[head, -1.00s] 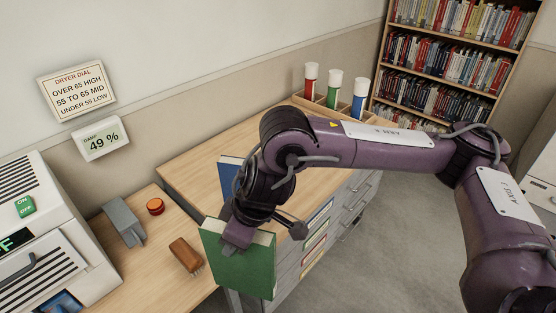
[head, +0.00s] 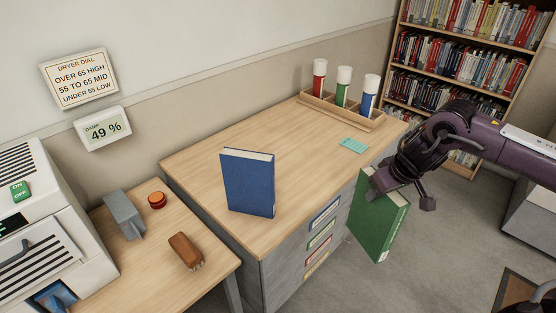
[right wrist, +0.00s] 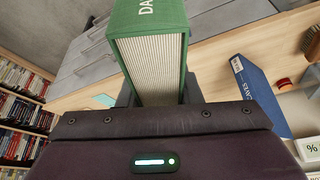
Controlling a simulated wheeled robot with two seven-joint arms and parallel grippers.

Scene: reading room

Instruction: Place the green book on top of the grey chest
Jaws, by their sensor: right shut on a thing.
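The green book (head: 377,218) hangs upright and slightly tilted from my right gripper (head: 382,186), in front of the drawer side of the grey chest (head: 290,262). The gripper is shut on the book's upper edge. In the right wrist view the green book (right wrist: 150,20) shows its page block between the fingers. The chest has a wooden top (head: 226,178) and grey drawers with coloured labels. The book is beside the chest and over the floor, its upper part near the top's edge level. My left gripper is not in view.
A blue book (head: 248,185) stands upright on the chest top. A rack (head: 335,117) with red, green and blue tubes and a small teal item (head: 353,145) are toward the right end. The middle of the top is bare. A side table (head: 150,245) holds a brush (head: 186,251).

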